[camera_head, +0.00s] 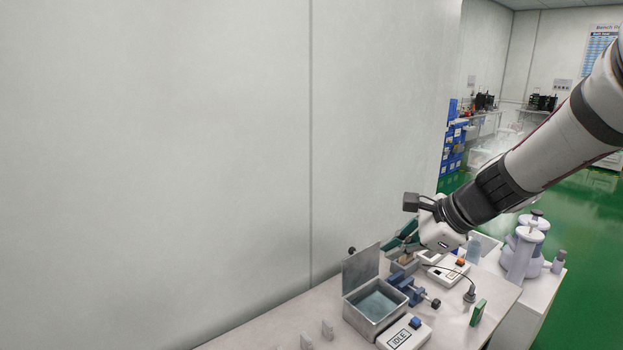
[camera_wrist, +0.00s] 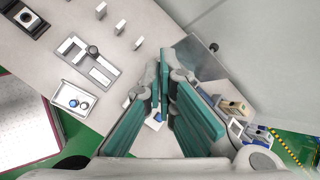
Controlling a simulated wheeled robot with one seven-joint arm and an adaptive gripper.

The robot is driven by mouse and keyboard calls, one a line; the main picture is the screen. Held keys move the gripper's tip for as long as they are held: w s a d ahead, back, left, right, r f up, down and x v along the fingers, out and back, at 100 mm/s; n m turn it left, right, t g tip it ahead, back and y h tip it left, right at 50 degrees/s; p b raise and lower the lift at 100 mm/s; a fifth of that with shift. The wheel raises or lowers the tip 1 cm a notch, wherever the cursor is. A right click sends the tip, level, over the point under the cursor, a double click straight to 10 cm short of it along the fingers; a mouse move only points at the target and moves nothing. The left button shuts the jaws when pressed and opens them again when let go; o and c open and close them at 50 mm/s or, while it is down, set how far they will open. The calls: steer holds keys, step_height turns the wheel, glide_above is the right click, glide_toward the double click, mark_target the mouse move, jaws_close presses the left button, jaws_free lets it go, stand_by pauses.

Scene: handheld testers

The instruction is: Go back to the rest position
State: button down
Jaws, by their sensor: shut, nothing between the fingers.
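My gripper (camera_head: 392,246) is at the end of the arm, over the far part of the bench in the head view. Its green fingers are together and empty. In the wrist view the green fingers (camera_wrist: 166,88) point away from the camera, above the bench. In the head view a metal box (camera_head: 375,325) with a raised lid stands in front and to the left of my gripper. A tester marked IDLE (camera_head: 418,340) stands beside the box. A white tester with an orange button (camera_head: 444,274) is just below the wrist, partly hidden.
A blue clamp (camera_head: 408,287), a cabled plug (camera_head: 470,294) and a green block (camera_head: 478,313) are on the bench (camera_head: 500,302). The wrist view shows a tray (camera_wrist: 64,98) and a grey fixture (camera_wrist: 83,58). The wall (camera_head: 150,170) runs behind the bench.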

steer(key=s+d+r+n+h, duration=0.1)
steer(key=s+r+n+h, duration=0.1)
steer(key=s+n, duration=0.8)
steer(key=s+d+r+n+g+h, duration=0.1)
steer(key=s+r+n+h, duration=0.2)
steer(key=s+n, duration=0.6)
steer(key=s, duration=0.9)
steer(key=shift+s+d+n+h, duration=0.15)
steer(key=shift+n+h, duration=0.15)
steer(key=shift+n, duration=0.1)
